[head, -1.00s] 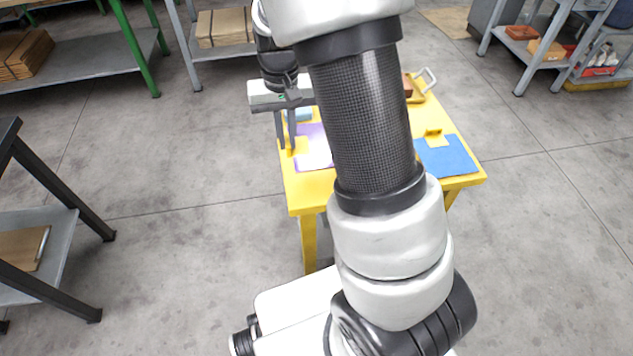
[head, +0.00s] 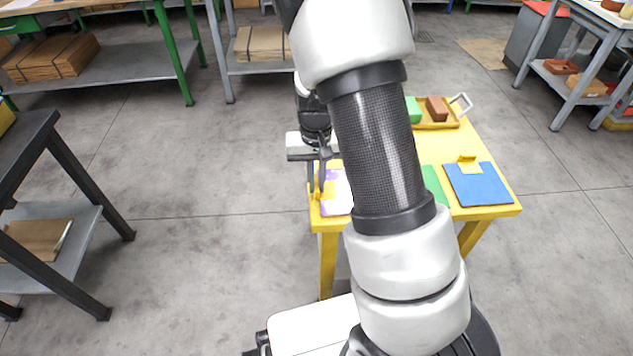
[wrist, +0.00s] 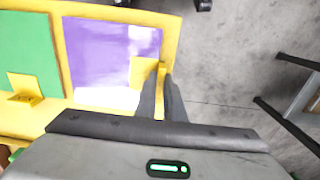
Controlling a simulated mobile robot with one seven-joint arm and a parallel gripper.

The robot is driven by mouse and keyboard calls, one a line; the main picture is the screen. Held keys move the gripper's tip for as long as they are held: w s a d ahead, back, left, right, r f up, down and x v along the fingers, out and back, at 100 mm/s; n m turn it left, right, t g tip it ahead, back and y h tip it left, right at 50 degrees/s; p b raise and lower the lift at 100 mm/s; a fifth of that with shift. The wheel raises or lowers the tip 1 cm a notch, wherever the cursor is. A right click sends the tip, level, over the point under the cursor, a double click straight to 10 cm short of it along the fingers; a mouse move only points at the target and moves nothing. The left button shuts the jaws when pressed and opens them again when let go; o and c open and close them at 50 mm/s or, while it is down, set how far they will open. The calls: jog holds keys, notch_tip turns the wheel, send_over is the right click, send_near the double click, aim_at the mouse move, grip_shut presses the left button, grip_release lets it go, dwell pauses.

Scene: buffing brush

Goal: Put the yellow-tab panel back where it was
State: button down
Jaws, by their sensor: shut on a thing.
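A purple panel (wrist: 100,50) with a yellow tab (wrist: 160,74) at its edge lies at the table's edge in the wrist view; part of it is washed out white. In the head view the purple panel (head: 338,204) is at the table's front left, partly behind my arm. My gripper (wrist: 162,76) is shut on the yellow tab; it shows in the head view (head: 318,190) too. Whether the panel touches the tabletop I cannot tell. A green panel (wrist: 30,45) and a blue panel (head: 480,187) also have yellow tabs.
The yellow table (head: 505,211) also holds a tray (head: 452,124) with a green block (head: 412,110) and a red-brown block (head: 437,109). My arm hides the table's middle. A dark-framed shelf (head: 75,160) stands to the left, with clear floor between.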

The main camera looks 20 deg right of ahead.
jog(key=shift+f, duration=0.1)
jog(key=shift+f, duration=0.15)
jog(key=c, duration=1.9)
grip_release()
jog(key=shift+o, duration=0.2)
jog(key=shift+r, duration=0.2)
jog(key=s+a+r+t+y+p, duration=0.15)
jog(key=s+r, duration=0.25)
jog(key=r, duration=0.8)
jog(key=s+r+t+h+p, duration=0.1)
jog(key=s+r+p, duration=0.15)
jog(key=r, duration=1.05)
jog(key=s+r+n+t, duration=0.1)
jog(key=s+r, duration=0.2)
jog(key=s, duration=0.3)
jog(key=s+r+n+t, duration=0.1)
jog(key=s+r+t, duration=0.1)
jog(key=s, duration=0.5)
jog(key=shift+a+r+b, duration=0.15)
jog(key=shift+r+b, duration=0.25)
jog(key=shift+r, duration=0.05)
